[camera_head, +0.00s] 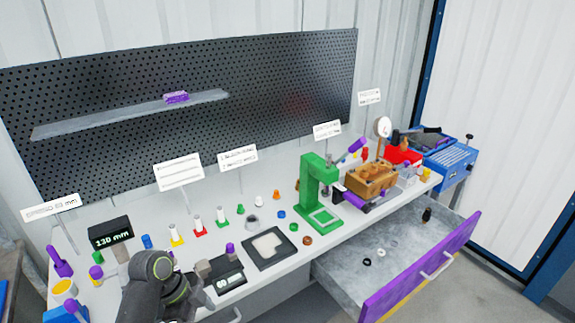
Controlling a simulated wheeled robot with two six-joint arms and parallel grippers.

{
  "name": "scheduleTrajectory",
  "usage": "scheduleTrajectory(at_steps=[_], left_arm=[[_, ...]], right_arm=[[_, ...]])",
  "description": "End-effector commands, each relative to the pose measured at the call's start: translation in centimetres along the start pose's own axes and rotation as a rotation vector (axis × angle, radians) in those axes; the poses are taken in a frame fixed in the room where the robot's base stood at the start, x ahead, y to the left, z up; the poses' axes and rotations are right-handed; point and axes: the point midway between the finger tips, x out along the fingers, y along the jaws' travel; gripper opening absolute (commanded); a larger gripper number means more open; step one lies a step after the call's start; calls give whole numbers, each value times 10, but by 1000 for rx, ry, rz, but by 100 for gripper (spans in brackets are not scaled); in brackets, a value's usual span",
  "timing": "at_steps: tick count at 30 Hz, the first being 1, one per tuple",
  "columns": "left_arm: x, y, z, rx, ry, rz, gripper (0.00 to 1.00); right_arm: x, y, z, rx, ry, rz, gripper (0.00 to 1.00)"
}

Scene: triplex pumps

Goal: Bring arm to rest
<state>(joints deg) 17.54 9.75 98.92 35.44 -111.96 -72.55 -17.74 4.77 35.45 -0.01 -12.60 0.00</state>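One of my arms, dark grey with green-ringed joints (162,268), rises from the bottom edge at the lower left and stands over the front of the workbench. It looks folded, and it hides part of the bench behind it. I cannot make out any gripper fingers on it. My other arm does not show.
An open drawer with a purple front (420,272) juts out at the right.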

Motion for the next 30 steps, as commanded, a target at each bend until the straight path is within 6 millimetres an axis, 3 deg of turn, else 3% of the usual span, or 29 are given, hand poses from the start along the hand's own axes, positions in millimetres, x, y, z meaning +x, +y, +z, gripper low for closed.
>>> scheduleTrajectory(at_steps=[5,11,17,23,26,30], left_arm=[[36,-2,21,-145,-3,-19,62],[85,1,54,-350,-19,-55,62],[162,22,109,-637,-64,-109,62],[267,91,194,-1002,-161,-213,62],[312,140,231,-1152,-210,-274,62],[366,223,274,-1322,-265,-357,62]], right_arm=[[6,-2,10,2,-14,-1,36],[16,-8,-17,0,24,-8,36],[29,-10,-18,0,28,-9,36],[46,-10,0,2,5,-8,36],[54,-11,3,2,3,-7,36],[66,-10,4,2,3,-5,36]])
